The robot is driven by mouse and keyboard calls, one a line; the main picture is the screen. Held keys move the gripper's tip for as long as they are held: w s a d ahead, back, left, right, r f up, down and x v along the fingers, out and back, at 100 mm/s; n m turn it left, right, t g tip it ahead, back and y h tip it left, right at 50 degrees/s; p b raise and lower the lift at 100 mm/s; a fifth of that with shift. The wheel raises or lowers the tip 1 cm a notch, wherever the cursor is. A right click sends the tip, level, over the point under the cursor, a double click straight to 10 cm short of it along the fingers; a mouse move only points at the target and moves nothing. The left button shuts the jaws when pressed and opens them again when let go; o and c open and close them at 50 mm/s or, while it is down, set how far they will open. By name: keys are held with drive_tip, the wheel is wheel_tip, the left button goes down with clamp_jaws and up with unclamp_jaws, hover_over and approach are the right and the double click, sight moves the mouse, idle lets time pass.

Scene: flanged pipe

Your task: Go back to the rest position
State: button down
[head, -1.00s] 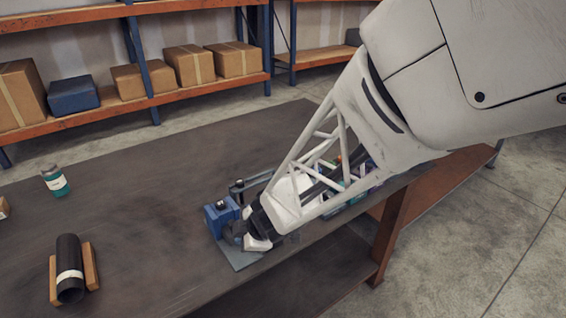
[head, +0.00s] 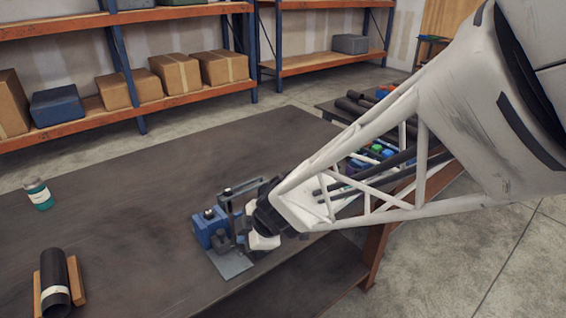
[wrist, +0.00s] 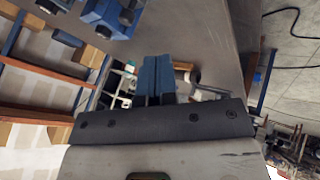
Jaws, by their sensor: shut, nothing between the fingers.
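My gripper shows in the wrist view (wrist: 155,76) with its two blue fingers close together and nothing between them. In the head view the arm's end is just right of a blue clamp-like fixture (head: 210,228) on a grey base plate (head: 232,263) near the table's front edge. My wrist parts hide the fingertips there, and I cannot tell whether the arm touches the fixture. A blue block-like part also shows at the top left of the wrist view (wrist: 108,14). A black pipe with a white band (head: 55,280) lies on a wooden cradle (head: 78,280) at the left front.
A small teal jar with a white label (head: 38,194) stands on the dark table (head: 130,205) at the left. The table's middle is clear. Colourful small items (head: 375,150) and dark pipes (head: 352,104) lie behind my arm. Shelves with boxes (head: 175,72) stand at the back.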

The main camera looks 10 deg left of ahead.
drive_tip(key=w+d+r+m+t+h, duration=0.2)
drive_tip(key=w+d+r+m+t, duration=0.2)
drive_tip(key=d, duration=0.3)
drive_tip(key=w+d+r+m+t+h, duration=0.25)
drive_tip(key=d+r+m, duration=0.25)
drive_tip(key=d, duration=0.3)
drive_tip(key=s+d+r+m+h, duration=0.1)
drive_tip(key=s+d+m+h, duration=0.15)
drive_tip(key=d, duration=0.35)
drive_tip(key=s+d+r+m+h, duration=0.1)
drive_tip(key=d+m+h, duration=0.1)
drive_tip(key=d+m, duration=0.35)
drive_tip(key=s+d+m+g+y, duration=0.1)
drive_tip(key=s+d+m+g, duration=0.2)
drive_tip(key=s, duration=0.5)
drive_tip(key=s+d+m+g+y, duration=0.1)
drive_tip(key=s+d+m+g, duration=0.2)
drive_tip(key=s, duration=0.4)
drive_tip(key=shift+s+d+f, duration=0.3)
drive_tip(key=shift+s, duration=0.05)
